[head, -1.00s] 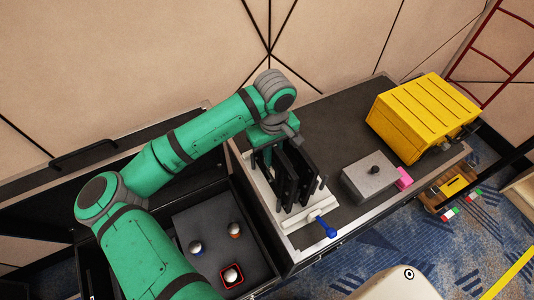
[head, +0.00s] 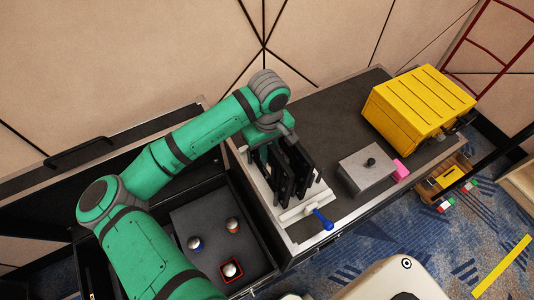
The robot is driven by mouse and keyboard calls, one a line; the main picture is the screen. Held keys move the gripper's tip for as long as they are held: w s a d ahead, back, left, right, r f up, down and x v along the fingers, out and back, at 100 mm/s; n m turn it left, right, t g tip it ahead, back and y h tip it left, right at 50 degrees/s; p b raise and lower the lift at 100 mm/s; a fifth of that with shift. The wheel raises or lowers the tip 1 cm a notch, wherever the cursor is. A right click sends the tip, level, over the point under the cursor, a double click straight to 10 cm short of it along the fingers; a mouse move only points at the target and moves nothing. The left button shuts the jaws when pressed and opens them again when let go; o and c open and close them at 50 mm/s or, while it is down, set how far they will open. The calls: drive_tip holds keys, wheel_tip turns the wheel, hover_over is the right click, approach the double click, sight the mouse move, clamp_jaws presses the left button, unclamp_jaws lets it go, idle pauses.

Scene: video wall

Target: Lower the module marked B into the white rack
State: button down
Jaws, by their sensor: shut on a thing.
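The white rack (head: 303,212) lies on the dark top of the cabinet, in the middle of the head view. Several black upright panels (head: 302,168) stand at it, close together. My gripper (head: 270,148) hangs from my green arm right above the rack's rear part, among the panels. It is shut on a black panel, which I take to be module B; no letter is readable from here. My wrist and the neighbouring panels hide the fingertips and the panel's lower edge, so I cannot tell how deep it sits.
A blue-handled tool (head: 323,219) lies at the rack's front end. A grey box with a black knob (head: 368,171), a pink block (head: 400,170) and a yellow case (head: 420,103) stand to the right. An open drawer (head: 208,230) with several knobs is at left.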

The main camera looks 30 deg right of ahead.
drive_tip(key=shift+w+f, duration=0.15)
drive_tip(key=shift+w, duration=0.05)
drive_tip(key=shift+a+f, duration=0.1)
drive_tip(key=shift+a, duration=0.15)
drive_tip(key=c, duration=1.8)
unclamp_jaws()
drive_tip(key=shift+s+d, duration=0.15)
drive_tip(key=shift+d, duration=0.05)
drive_tip(key=shift+o, duration=0.6)
drive_tip(key=shift+s+d, duration=0.15)
drive_tip(key=shift+d, duration=0.1)
drive_tip(key=o, duration=0.5)
drive_tip(key=shift+a, duration=0.2)
